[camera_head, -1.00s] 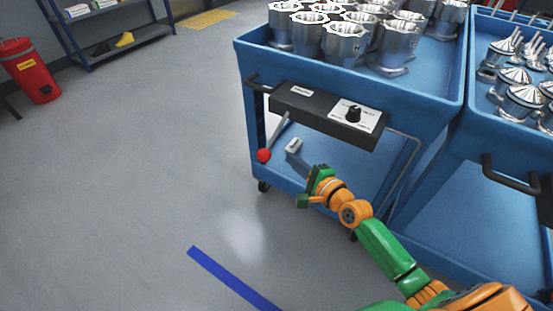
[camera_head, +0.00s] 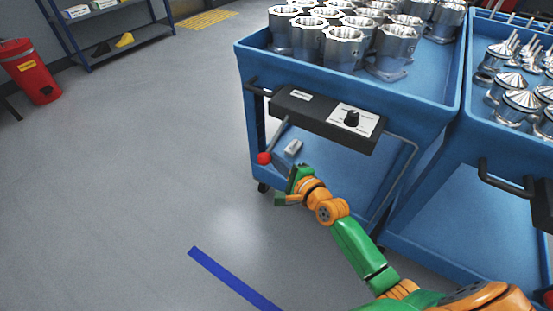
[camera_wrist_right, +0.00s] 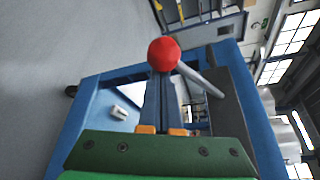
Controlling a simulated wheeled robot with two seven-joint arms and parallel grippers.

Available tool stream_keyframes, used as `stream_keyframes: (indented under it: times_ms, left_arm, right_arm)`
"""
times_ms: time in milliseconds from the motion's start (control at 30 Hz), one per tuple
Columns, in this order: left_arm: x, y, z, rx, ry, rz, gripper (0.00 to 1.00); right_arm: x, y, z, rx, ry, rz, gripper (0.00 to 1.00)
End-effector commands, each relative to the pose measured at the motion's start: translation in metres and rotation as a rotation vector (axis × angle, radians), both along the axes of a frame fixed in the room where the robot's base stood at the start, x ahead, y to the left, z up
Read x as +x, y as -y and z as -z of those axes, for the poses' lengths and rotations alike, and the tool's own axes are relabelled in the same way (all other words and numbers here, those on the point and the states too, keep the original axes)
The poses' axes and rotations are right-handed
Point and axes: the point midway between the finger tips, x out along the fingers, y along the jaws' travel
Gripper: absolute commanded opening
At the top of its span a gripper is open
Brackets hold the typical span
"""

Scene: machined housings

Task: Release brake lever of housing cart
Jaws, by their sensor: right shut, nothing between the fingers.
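The housing cart (camera_head: 350,70) is a blue trolley carrying silvery machined housings (camera_head: 343,46). Its brake lever is a grey rod with a red ball knob (camera_head: 264,158), hanging down at a slant below the black front panel (camera_head: 305,108). My right gripper (camera_head: 275,161) is shut and empty, with its fingertips close by the knob's right side. In the right wrist view the red knob (camera_wrist_right: 163,54) stands at the ends of the shut fingers (camera_wrist_right: 156,88), with the rod running off to the right. I cannot tell whether they touch. My left gripper is out of view.
A small pale block (camera_head: 293,147) lies on the cart's lower shelf. A second blue cart (camera_head: 510,135) with metal parts stands close on the right. A red bin (camera_head: 32,75) and shelving (camera_head: 120,45) are at the back left. The floor to the left is open, with blue tape (camera_head: 230,278).

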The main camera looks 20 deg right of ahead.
Motion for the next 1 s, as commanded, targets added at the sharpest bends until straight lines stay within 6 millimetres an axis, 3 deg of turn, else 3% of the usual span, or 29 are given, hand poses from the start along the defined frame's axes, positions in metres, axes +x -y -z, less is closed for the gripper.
stream_keyframes:
  times_ms: [100, 567, 767, 1000]
  left_arm:
    - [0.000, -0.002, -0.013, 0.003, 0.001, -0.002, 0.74]
    - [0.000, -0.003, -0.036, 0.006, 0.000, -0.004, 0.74]
    - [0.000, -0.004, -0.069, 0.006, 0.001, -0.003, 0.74]
    - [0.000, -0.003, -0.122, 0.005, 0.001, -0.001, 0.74]
  right_arm:
    - [-0.001, -0.002, -0.007, 0.024, -0.020, 0.001, 0.00]
    - [-0.005, -0.007, -0.018, 0.095, -0.072, 0.000, 0.00]
    - [-0.008, -0.011, -0.036, 0.179, -0.138, -0.001, 0.00]
    - [-0.013, -0.018, -0.065, 0.351, -0.271, -0.001, 0.00]
